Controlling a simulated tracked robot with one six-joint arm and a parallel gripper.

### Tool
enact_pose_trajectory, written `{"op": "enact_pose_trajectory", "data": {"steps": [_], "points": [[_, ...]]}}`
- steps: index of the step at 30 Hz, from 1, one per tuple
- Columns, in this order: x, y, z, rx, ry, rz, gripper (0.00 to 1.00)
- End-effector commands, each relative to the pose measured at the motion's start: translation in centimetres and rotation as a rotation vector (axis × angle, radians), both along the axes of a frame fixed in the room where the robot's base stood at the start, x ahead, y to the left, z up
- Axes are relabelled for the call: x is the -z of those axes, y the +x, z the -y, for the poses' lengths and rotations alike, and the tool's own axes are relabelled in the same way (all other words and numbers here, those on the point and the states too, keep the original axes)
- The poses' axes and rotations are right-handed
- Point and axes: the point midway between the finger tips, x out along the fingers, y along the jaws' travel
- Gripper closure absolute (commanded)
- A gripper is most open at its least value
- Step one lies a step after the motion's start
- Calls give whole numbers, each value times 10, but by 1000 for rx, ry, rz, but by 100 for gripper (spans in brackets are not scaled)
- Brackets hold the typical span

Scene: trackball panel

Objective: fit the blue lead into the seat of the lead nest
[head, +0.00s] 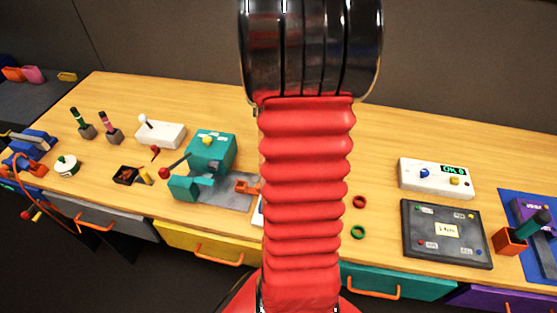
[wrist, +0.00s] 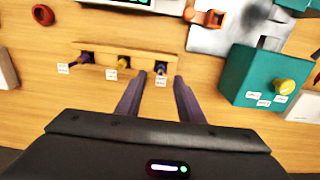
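In the wrist view, a light wooden block (wrist: 140,57) has three dark openings in a row, each with a small white label. A blue-violet lead (wrist: 160,68) shows at the right-hand opening. A yellow piece is at the middle opening and a dark purple one at the left. My gripper (wrist: 158,82) is open, its dark purple fingers apart on either side of the right-hand label, just short of the blue-violet lead. Nothing is between them that they grip. I cannot tell which part is the nest's seat. In the head view my arm hides this spot.
A teal machine (head: 212,150) with a yellow knob stands close by; it also shows in the wrist view (wrist: 250,85). Red (head: 359,202) and green (head: 358,232) rings, a white display box (head: 437,178) and a dark panel (head: 446,234) lie on the right. Bare wood lies around the rings.

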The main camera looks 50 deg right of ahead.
Motion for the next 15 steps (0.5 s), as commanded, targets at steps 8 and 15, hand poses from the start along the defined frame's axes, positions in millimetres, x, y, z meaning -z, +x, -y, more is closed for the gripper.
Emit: {"op": "enact_pose_trajectory", "data": {"steps": [8, 15], "points": [[18, 0, 0, 0, -1, 0, 66], [18, 0, 0, 0, -1, 0, 66]]}}
